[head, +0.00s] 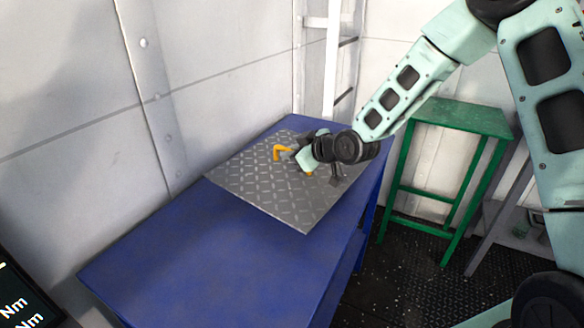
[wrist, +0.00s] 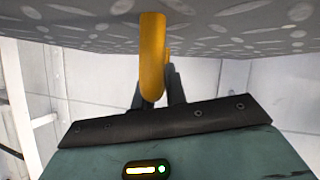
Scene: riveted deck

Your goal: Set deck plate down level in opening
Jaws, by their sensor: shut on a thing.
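The deck plate (head: 275,195) is a grey diamond-tread sheet over the far end of a blue bench (head: 190,250) in the head view. Its orange handle (head: 278,150) stands up from the tread. My gripper (head: 297,153) is at the handle and hides part of it. In the wrist view the handle (wrist: 152,60) sits between the fingers of my gripper (wrist: 160,92), which is shut on it, with the plate (wrist: 80,28) across the top. The plate looks about level. I cannot tell if it rests on the bench or hangs just above. No opening shows in either view.
A green stand (head: 460,118) is right of the bench, with a grey stand (head: 500,235) beside it. A white ladder (head: 332,65) is at the back corner. Riveted pale walls (head: 215,75) border the bench. The near part of the bench top is clear.

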